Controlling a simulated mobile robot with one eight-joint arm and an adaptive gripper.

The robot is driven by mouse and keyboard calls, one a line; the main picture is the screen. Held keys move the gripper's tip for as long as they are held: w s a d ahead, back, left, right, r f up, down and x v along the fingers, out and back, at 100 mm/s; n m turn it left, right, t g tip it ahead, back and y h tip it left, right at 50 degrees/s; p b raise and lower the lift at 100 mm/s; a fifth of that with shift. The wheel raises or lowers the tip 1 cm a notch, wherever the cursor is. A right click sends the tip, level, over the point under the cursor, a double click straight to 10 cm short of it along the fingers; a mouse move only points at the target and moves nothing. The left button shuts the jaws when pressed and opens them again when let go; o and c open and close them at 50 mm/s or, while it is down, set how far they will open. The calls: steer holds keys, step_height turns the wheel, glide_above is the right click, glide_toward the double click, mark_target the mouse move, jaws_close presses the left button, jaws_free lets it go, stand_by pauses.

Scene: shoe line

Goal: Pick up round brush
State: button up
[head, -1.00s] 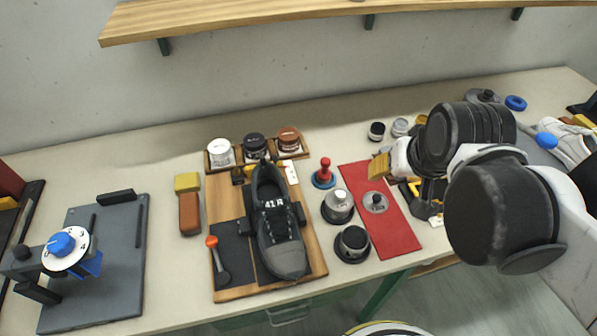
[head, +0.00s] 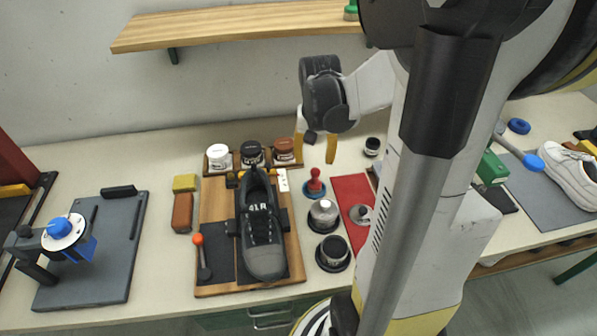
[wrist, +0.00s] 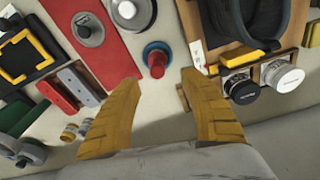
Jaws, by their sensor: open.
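A small upright piece with a red knob handle and a round blue base (head: 316,186) stands on the bench between the shoe board and the red mat; it looks like the round brush, though its bristles cannot be seen. It also shows in the wrist view (wrist: 157,62), just beyond the fingertips and roughly between them. My gripper (head: 316,147) points down above and behind it, apart from it. In the wrist view my gripper (wrist: 160,82) has its two yellow fingers spread with nothing between them.
A dark shoe (head: 262,235) lies on a wooden board (head: 215,205) to the left, with a rack of jars behind it. Round pots (head: 323,215) stand in front of the brush. A red mat (head: 350,187) lies to the right. A shelf (head: 230,30) hangs above.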

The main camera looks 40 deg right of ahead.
mark_target(316, 170)
steer(key=f, duration=0.2)
steer(key=f+b, duration=0.1)
steer(key=shift+w+d+f, duration=0.2)
steer(key=shift+f, duration=0.15)
steer(key=f+b, duration=0.1)
steer(key=f, duration=0.1)
steer(key=d+f+b, duration=0.1)
steer(key=f+b, duration=0.1)
steer(key=f, duration=0.1)
steer(key=shift+w+f, duration=0.15)
steer(key=shift+w, duration=0.05)
jaws_close()
